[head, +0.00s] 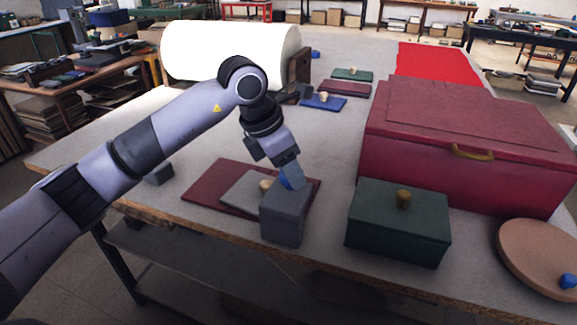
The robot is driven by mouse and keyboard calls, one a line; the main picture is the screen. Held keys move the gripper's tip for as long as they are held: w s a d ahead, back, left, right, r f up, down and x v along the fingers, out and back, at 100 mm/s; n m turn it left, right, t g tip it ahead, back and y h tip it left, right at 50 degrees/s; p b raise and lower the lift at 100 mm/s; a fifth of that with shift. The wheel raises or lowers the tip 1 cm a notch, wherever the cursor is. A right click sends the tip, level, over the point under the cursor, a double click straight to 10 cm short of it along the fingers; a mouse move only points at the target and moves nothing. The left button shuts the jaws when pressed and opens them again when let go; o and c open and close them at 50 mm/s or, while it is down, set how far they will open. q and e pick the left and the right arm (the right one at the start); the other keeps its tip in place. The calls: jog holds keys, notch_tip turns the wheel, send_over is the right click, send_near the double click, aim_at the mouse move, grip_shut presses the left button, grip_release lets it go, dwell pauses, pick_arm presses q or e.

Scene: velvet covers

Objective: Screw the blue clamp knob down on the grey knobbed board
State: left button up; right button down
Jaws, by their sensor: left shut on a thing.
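The blue clamp knob (285,183) is partly hidden by the fingers of my left gripper (290,178), which is shut on it. It sits low behind the top of a dark grey block (284,218) at the table's front edge; whether it touches the block or board I cannot tell. The grey knobbed board (243,193) lies flat on a larger dark red board (205,186). Its round wooden knob (265,186) shows just left of the blue knob. The grey block hides the board's right part. My right gripper is not in view.
A green box (400,225) with a wooden knob and a large red chest (460,135) stand to the right. A round tan disc (540,255) with a blue knob lies far right. A white roll (230,55) and small knobbed boards (323,103) are behind.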

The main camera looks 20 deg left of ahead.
pick_arm(q)
jog(key=shift+m, duration=0.3)
jog(key=m+g+h+b, duration=0.1)
jog(key=m, duration=0.2)
jog(key=shift+w+m, duration=0.1)
jog(key=shift+m, duration=0.2)
jog(key=m+g, duration=0.1)
jog(key=m, duration=0.2)
jog(key=shift+w+r+g, duration=0.1)
jog(key=shift+g, duration=0.2)
jog(key=shift+m+g, duration=0.6)
jog(key=shift+m, duration=1.1)
jog(key=o, duration=1)
jog(key=shift+a, duration=0.1)
